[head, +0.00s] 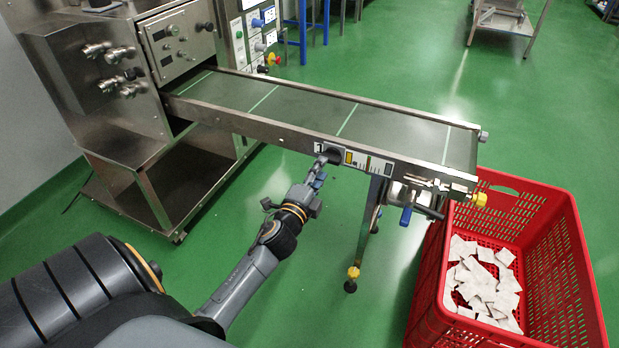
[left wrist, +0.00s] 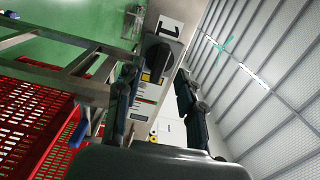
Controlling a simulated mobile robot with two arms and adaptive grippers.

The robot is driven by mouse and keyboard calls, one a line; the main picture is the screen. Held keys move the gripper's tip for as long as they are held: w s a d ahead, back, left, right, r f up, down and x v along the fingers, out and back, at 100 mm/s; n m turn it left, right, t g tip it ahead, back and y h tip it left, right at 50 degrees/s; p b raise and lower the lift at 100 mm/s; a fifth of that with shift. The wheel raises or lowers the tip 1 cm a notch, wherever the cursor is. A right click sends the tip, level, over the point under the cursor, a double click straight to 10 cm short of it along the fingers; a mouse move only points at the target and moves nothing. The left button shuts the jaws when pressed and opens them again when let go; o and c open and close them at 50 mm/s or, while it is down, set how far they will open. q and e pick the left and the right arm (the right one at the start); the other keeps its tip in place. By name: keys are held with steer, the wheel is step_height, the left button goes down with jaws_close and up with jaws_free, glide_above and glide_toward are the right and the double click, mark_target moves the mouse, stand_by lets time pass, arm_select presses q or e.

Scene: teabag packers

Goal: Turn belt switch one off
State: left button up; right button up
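Belt switch one is a black rotary knob (head: 332,155) on the near side rail of the conveyor, beside a white label marked 1 (head: 319,147). In the left wrist view the knob (left wrist: 157,58) shows just ahead of the fingers, with the 1 label (left wrist: 170,27) above it. My left gripper (head: 319,170) is at the knob, reaching up from below left. In the wrist view its two fingers (left wrist: 156,76) stand apart on either side of the knob's line, with nothing held between them. Whether a fingertip touches the knob is unclear. My right gripper is not in view.
The conveyor belt (head: 300,108) runs from the steel machine (head: 110,90) to the right. A red crate (head: 572,240) with several white teabags (head: 482,285) stands below its right end. A support leg (head: 368,215) stands right of my gripper. Green floor is open around it.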

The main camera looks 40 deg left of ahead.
arm_select(q)
steer(key=v, duration=0.8)
steer(key=shift+a, duration=0.1)
